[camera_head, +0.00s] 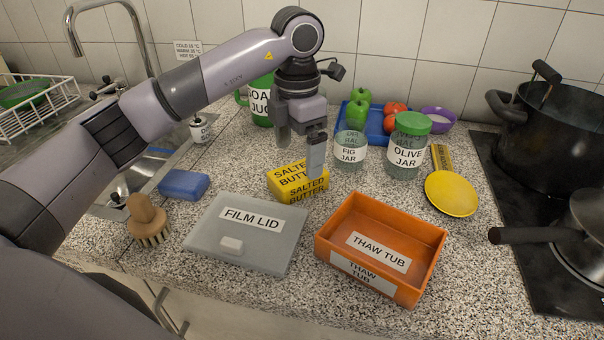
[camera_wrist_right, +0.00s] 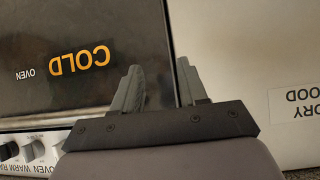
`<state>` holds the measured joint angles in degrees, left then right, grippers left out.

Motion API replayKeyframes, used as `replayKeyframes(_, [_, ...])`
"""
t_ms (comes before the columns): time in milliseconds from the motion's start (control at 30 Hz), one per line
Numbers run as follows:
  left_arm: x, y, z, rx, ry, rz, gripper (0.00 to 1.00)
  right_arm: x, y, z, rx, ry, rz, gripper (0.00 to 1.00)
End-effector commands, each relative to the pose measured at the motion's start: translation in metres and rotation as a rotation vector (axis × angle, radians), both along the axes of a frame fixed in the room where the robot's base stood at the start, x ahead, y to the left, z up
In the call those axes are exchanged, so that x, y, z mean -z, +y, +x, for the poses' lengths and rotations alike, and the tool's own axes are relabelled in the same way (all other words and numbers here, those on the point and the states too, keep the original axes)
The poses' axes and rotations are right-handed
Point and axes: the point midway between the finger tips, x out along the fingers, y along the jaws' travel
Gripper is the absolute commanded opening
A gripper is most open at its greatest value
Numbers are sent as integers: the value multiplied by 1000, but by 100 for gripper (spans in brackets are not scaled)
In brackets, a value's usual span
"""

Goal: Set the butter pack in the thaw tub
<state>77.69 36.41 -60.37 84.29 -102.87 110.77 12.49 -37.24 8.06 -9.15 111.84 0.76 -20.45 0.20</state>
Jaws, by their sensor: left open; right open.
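The yellow butter pack (camera_head: 289,182), lettered SALTED BUTTER, lies on the speckled counter behind the gap between the film lid and the tub. The orange thaw tub (camera_head: 424,284) stands empty at the front right of it. My left gripper (camera_head: 305,158) points down at the butter pack, with one finger in front of its right part. The fingers are open, and I cannot tell whether they touch the pack. My right gripper (camera_wrist_right: 160,88) is open and empty in the right wrist view, away from the counter top.
A grey film lid (camera_head: 240,238) lies left of the tub. A blue sponge (camera_head: 184,184) and a brush (camera_head: 147,220) are further left. An oven front (camera_wrist_right: 75,60) faces my right gripper.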

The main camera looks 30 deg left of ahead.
Motion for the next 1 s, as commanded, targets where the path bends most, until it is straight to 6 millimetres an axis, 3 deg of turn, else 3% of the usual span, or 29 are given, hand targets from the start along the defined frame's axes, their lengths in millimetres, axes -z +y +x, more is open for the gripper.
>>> replayKeyframes(333, [48, -1, -3, 0, 3, -1, 99, -5, 0, -2, -1, 4, -2, 43])
replayKeyframes(633, [54, -1, -2, 0, -1, -1, 99, -5, 0, -1, -1, 2, -1, 43])
replayKeyframes(667, [54, -1, -2, 0, -1, -1, 96, -5, 0, -1, -1, 2, -1, 43])
replayKeyframes(800, [54, -1, -2, 0, -1, -1, 50, -5, 0, -1, 0, 2, -2, 43])
replayKeyframes(867, [54, -1, -2, 0, -1, -1, 34, -5, 0, -1, 0, 1, -2, 43])
replayKeyframes(900, [53, -1, -2, 0, -2, -1, 28, -5, 0, -1, 0, 1, -2, 43])
replayKeyframes(1000, [53, -1, -2, 0, -2, -1, 28, -6, 0, 0, 0, 0, -1, 43])
